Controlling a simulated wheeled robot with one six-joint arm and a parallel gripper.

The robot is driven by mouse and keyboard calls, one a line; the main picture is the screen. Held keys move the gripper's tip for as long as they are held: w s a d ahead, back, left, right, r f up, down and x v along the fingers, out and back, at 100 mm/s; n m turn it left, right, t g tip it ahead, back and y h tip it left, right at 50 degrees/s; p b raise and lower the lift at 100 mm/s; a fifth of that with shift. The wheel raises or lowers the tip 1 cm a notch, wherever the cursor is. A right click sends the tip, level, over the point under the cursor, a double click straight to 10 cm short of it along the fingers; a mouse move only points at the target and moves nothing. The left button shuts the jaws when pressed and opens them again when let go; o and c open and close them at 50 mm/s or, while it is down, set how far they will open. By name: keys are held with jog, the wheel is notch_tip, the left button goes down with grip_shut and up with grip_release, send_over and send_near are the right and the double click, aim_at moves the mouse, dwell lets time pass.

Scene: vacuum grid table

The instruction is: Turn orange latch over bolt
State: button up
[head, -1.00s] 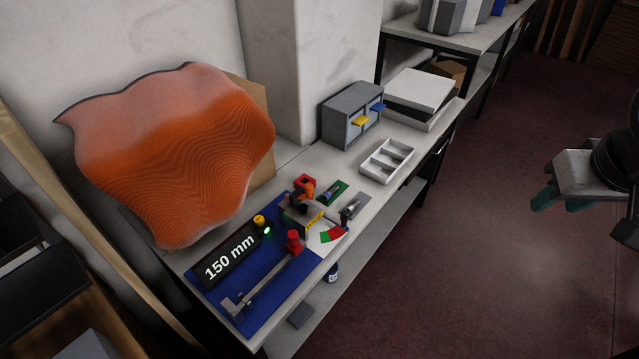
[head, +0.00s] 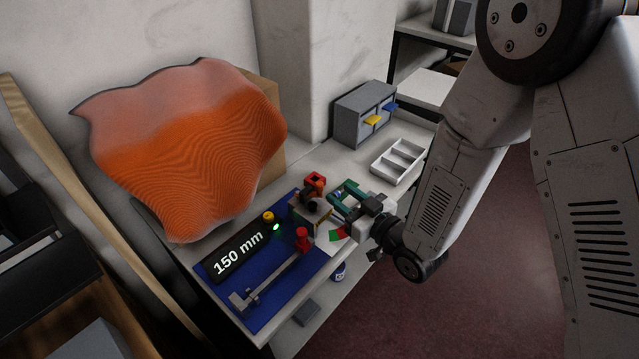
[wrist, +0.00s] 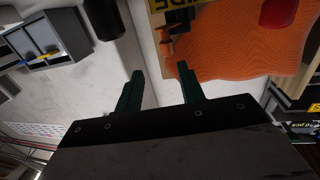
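The orange latch (head: 315,182) shows as a small orange-red piece at the back of a small block fixture (head: 305,212) on the workbench. In the wrist view a small orange part (wrist: 168,48), seemingly the latch, lies just above and between the fingertips. I cannot make out the bolt for certain. My gripper (head: 340,194) is at the right side of the fixture, with its green fingers pointing toward it. In the wrist view my gripper (wrist: 160,70) has its fingers wide apart, with nothing between them. I cannot tell whether a finger touches the fixture.
A blue board (head: 290,290) carries a black "150 mm" display (head: 238,255), a yellow knob (head: 268,216) and a red-topped slide (head: 302,238). A wavy orange panel (head: 190,150) stands behind. A white tray (head: 398,162) and grey drawer cabinet (head: 362,112) are farther back.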

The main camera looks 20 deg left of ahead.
aim_at(322, 186)
jog(key=shift+y, duration=0.4)
jog(key=x, duration=0.5)
jog(key=s+x, duration=0.1)
jog(key=x, duration=0.1)
jog(key=shift+w+a+f, duration=0.15)
jog(key=shift+a+f, duration=0.15)
jog(key=shift+a, duration=0.35)
grip_shut()
